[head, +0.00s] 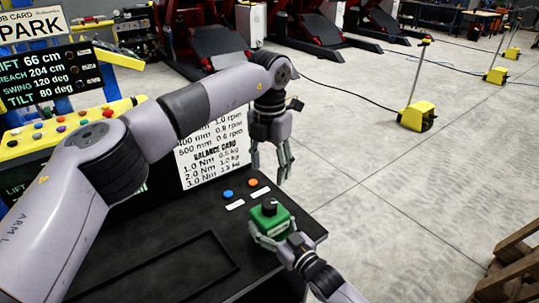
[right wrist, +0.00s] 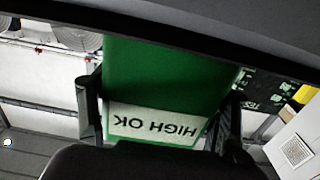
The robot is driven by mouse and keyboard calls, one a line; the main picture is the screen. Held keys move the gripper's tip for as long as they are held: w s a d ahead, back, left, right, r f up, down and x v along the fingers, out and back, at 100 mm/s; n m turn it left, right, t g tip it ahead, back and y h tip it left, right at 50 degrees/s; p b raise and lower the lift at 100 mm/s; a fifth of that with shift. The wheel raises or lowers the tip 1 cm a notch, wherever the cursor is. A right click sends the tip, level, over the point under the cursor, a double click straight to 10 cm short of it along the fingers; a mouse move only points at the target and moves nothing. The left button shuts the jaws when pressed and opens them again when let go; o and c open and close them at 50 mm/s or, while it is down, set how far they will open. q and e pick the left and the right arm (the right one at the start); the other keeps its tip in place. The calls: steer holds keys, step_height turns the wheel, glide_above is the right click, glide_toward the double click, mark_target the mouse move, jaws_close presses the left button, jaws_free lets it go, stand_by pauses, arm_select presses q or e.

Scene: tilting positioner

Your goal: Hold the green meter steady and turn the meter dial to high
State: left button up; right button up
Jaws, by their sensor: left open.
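The green meter (head: 262,222) stands on the black bench top near its right end, with a black dial (head: 269,207) on its top. My right gripper (head: 269,233) is at the meter's near side with its fingers around it. In the right wrist view the meter (right wrist: 160,70) lies between the two fingers (right wrist: 160,112), which appear to press its sides. A white label reading "HIGH OK" (right wrist: 155,125) shows upside down there. My left gripper (head: 271,172) is open and empty, pointing down, above and behind the meter, apart from the dial. The dial's pointer setting is too small to read.
A blue button (head: 228,194) and an orange button (head: 253,183) sit on the bench behind the meter. A white balance card (head: 208,155) stands behind them. A yellow control panel (head: 60,128) is at left. Open floor lies right of the bench; a wooden pallet (head: 510,265) is lower right.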

steer(key=o, duration=0.5)
steer(key=shift+o, duration=0.3)
steer(key=shift+f, duration=0.1)
